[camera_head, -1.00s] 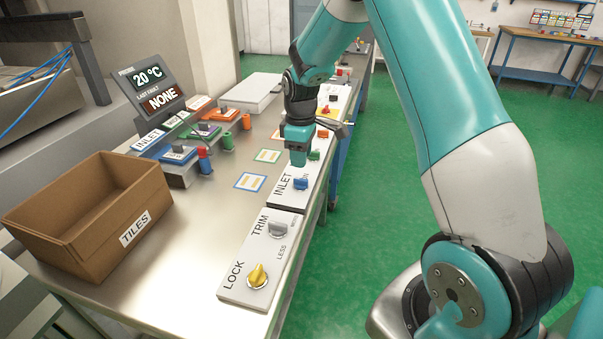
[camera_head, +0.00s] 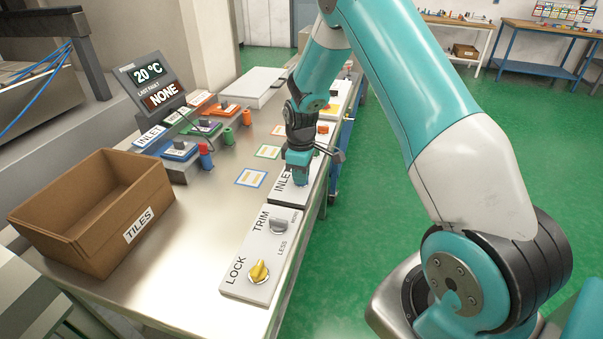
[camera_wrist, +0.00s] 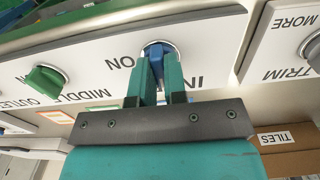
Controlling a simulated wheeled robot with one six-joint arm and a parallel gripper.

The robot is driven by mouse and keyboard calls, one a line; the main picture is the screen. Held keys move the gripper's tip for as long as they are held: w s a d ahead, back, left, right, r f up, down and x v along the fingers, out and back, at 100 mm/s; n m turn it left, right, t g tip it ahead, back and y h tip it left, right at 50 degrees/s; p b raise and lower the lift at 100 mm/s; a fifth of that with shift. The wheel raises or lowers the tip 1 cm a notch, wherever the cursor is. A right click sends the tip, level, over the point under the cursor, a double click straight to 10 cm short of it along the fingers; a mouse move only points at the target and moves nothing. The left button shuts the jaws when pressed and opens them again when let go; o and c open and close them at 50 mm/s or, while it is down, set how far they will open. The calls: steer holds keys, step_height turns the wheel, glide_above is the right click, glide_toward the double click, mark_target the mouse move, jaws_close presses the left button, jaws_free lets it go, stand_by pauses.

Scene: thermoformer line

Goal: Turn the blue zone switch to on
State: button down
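The blue zone switch (camera_wrist: 155,48) is a blue knob on the white INLET panel (camera_wrist: 215,50), seen upside down in the wrist view. The ON mark is just left of the knob there. My gripper (camera_wrist: 158,62) has its two teal fingers close on either side of the knob, with no clear gap, so it looks shut on it. In the head view my gripper (camera_head: 299,178) reaches down to the INLET panel (camera_head: 283,195) and mostly hides the switch. The fingers hide part of the knob, so its exact angle is hard to tell.
A green MIDDLE switch (camera_wrist: 46,80) sits beside the blue one. The grey TRIM knob (camera_head: 279,226) and yellow LOCK knob (camera_head: 258,271) are nearer on the panel row. A brown TILES box (camera_head: 95,215) and a display (camera_head: 150,82) stand left.

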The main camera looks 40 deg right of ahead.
steer(key=shift+m, duration=0.4)
steer(key=m+b, duration=0.1)
steer(key=m, duration=0.3)
steer(key=m+b, duration=0.1)
steer(key=m, duration=0.3)
steer(key=shift+w+m, duration=0.1)
steer(key=shift+m, duration=0.2)
steer(key=m+b, duration=0.1)
steer(key=m, duration=0.3)
steer(key=shift+r+m, duration=0.1)
steer(key=shift+m, duration=2.1)
steer(key=c, duration=1.2)
jaws_free()
steer(key=shift+o, duration=0.2)
step_height(320, 180, up, 17)
steer(key=b, duration=0.3)
steer(key=shift+r, duration=0.2)
